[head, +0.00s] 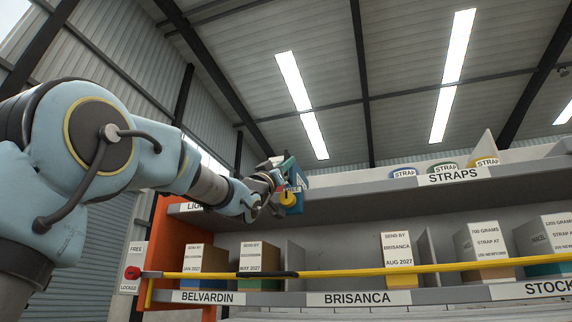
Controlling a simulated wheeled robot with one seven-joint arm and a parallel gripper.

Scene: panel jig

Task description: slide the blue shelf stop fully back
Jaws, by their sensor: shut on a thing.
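My gripper (279,183) is raised at the left end of the upper shelf, in front of its edge. It is shut on a teal-blue piece (293,171) with a yellow round part (288,198) on its lower side. The fingers are small and partly hidden, so the exact grip is unclear. I cannot tell whether this piece is the blue shelf stop or whether it touches the shelf. No other part is clearly a blue shelf stop.
The grey upper shelf (370,197) carries rolls near the STRAPS label (453,175). A yellow bar (340,272) with a black sleeve crosses before the lower shelf's boxes. A red knob (132,273) sits by the FREE/LOCKED plate. An orange end panel (168,236) stands left.

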